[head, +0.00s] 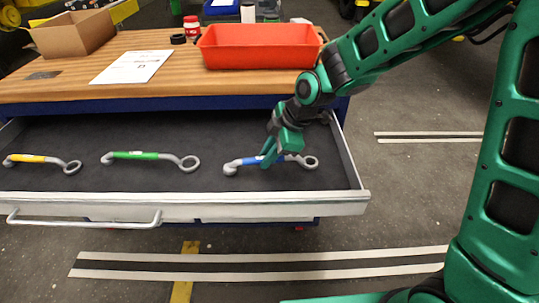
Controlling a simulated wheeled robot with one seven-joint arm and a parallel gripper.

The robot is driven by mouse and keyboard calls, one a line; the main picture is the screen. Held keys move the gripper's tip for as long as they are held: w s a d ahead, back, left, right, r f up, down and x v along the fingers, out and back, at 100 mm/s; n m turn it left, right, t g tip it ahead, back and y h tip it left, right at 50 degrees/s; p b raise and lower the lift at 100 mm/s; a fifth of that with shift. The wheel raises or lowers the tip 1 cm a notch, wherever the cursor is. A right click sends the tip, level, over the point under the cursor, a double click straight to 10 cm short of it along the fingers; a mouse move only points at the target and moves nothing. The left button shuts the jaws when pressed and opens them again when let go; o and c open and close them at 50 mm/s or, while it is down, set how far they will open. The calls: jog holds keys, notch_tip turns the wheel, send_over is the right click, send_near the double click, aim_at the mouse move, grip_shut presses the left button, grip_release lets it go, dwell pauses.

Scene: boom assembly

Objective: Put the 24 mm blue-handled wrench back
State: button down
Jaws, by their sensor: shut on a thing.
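The blue-handled wrench (249,161) lies at the right end of the open drawer, with its ring end to the right. My gripper (268,161) points down into the drawer and is shut on the wrench's blue handle. The fingers hide part of the handle. I cannot tell whether the wrench touches the drawer floor or is held just above it. The open drawer (215,186) has a dark lining and also holds a green-handled wrench (135,155) in the middle and a yellow-handled wrench (28,158) at the left.
The wooden bench top (180,88) is above the drawer. On it are a red-orange tray (255,50), a sheet of paper (132,67), a cardboard box (72,36) and small jars. The drawer's right wall (346,155) is close to my gripper. Floor in front is clear.

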jog(key=shift+f, duration=0.45)
jog(key=c, duration=1.6)
grip_release()
